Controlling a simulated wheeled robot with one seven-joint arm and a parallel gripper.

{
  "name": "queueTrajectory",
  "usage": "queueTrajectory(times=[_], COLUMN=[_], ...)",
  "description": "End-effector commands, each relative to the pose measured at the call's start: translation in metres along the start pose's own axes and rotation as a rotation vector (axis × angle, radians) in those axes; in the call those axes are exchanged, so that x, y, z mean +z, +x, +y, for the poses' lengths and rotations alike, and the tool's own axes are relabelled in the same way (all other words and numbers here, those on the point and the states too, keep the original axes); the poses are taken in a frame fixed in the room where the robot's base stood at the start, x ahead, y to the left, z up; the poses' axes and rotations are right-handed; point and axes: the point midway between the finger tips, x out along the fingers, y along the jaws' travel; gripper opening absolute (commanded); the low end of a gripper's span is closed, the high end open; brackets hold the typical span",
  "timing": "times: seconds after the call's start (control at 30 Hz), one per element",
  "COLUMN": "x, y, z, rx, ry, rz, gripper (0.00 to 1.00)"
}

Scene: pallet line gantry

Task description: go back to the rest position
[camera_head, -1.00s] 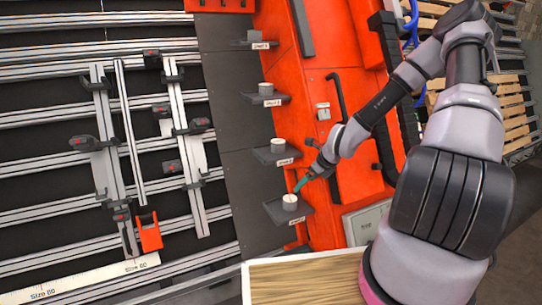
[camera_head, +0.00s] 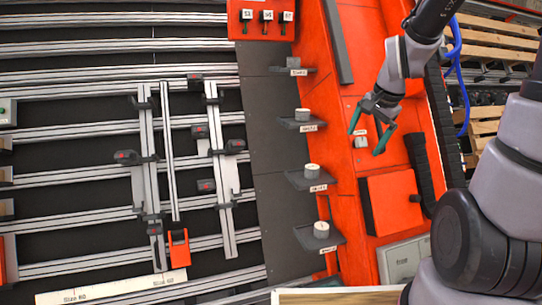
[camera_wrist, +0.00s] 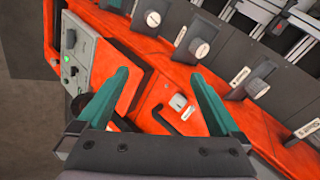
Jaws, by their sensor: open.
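My gripper (camera_head: 369,131) is raised over the orange machine housing (camera_head: 343,119) in the head view, with its two teal fingers spread apart and nothing between them. It also shows in the wrist view (camera_wrist: 163,84), open and empty above the orange surface. A white cylinder (camera_head: 321,229) sits on the lowest small dark shelf (camera_head: 304,238), left of and below my gripper. Further white cylinders sit on the shelves above it, including one (camera_head: 312,170) and another (camera_head: 302,114). My gripper is apart from all of them.
A rail frame (camera_head: 60,153) with dark clamps fills the left side. A wooden-topped surface (camera_head: 340,297) with a pale edge lies at the bottom. Stacked wooden pallets (camera_head: 497,40) and a blue hose (camera_head: 462,95) are at the right. A grey control panel (camera_wrist: 78,52) with a green light stands beside the housing.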

Motion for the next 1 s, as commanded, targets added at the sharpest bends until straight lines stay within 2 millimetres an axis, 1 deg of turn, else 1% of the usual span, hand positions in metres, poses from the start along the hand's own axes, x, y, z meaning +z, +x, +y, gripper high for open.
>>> queueTrajectory(times=[0.03, 0.2, 0.3, 0.4, 0.5, 0.6, 1.0], x=[0.005, 0.025, 0.036, 0.045, 0.051, 0.054, 0.054], y=[-0.025, -0.094, -0.126, -0.149, -0.163, -0.168, -0.169], z=[-0.001, 0.012, 0.023, 0.034, 0.043, 0.047, 0.047], rx=[-0.019, -0.06, -0.089, -0.115, -0.132, -0.139, -0.139], ry=[-0.069, -0.285, -0.39, -0.469, -0.519, -0.543, -0.545], rz=[0.017, 0.039, 0.046, 0.049, 0.048, 0.047, 0.047], gripper=[1.0, 1.0, 1.0, 1.0, 1.0, 1.0, 1.0])
